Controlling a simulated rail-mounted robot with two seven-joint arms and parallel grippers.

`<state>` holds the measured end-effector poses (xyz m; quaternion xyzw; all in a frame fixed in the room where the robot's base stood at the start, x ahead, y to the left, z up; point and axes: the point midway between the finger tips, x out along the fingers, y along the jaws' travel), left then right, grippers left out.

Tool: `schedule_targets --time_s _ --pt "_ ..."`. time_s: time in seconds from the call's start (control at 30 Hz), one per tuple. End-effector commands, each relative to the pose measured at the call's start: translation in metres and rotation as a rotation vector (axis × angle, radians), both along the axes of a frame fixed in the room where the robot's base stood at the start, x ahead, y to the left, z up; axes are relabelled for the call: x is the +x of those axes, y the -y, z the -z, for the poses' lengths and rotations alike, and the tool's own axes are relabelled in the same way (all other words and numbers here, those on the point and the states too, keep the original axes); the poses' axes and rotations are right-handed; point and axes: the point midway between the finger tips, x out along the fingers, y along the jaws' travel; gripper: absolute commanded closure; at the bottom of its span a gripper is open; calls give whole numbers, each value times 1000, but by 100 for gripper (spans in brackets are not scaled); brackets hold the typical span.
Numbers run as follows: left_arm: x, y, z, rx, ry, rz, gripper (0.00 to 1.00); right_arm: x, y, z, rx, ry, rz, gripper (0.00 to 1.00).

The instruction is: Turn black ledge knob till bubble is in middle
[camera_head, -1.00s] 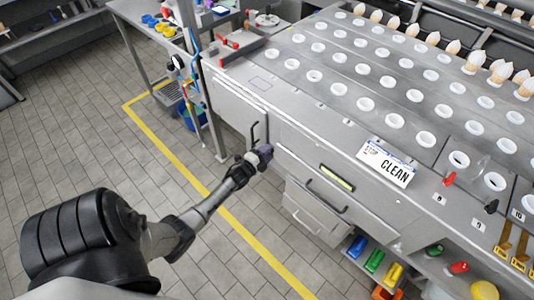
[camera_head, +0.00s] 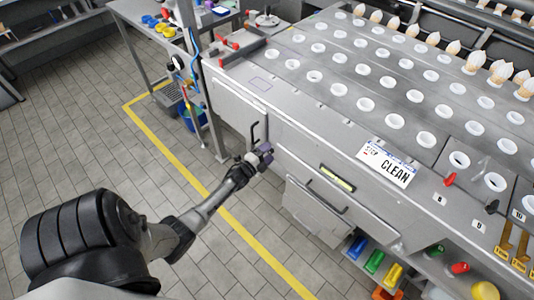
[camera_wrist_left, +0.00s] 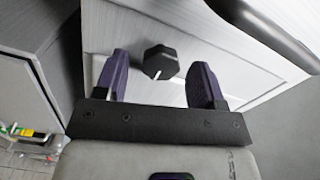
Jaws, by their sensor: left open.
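In the left wrist view a black faceted knob (camera_wrist_left: 161,61) with a white line on its face stands out from a pale metal panel (camera_wrist_left: 112,25). My left gripper (camera_wrist_left: 160,74) is open, with its purple fingers on either side of the knob and gaps on both sides. In the head view my left gripper (camera_head: 264,155) is at the machine's front, and it hides the knob there. A yellow-green level vial (camera_head: 337,179) sits on the front edge to its right; its bubble is too small to make out. My right gripper is not in view.
Black handles (camera_head: 255,133) are on the front panels near the gripper; a large dark handle (camera_wrist_left: 265,30) crosses the wrist view's upper right. A CLEAN sign (camera_head: 387,165) lies on the top. The tiled floor left of the yellow line (camera_head: 200,180) is clear.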

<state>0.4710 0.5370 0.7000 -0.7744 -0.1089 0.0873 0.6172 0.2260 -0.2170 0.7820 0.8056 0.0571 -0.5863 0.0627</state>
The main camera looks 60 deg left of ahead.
Motion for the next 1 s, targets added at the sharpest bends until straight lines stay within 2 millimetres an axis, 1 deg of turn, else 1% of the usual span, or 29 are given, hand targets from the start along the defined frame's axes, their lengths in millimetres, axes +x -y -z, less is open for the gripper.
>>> schedule_targets --time_s 0.17,0.27,0.37,0.6,0.8,1.0 --pt "-1 0 0 0 0 0 37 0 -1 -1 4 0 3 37" --pt "-9 3 0 -2 -2 -1 37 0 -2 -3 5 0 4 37" --pt "-23 6 -1 -2 -3 0 37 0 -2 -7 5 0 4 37" --pt "-69 20 -1 -2 -2 -1 37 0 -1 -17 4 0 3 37" --pt "-103 30 -1 -2 -2 -1 37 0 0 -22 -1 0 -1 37" --pt "-124 36 -1 0 0 0 37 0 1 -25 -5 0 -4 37"
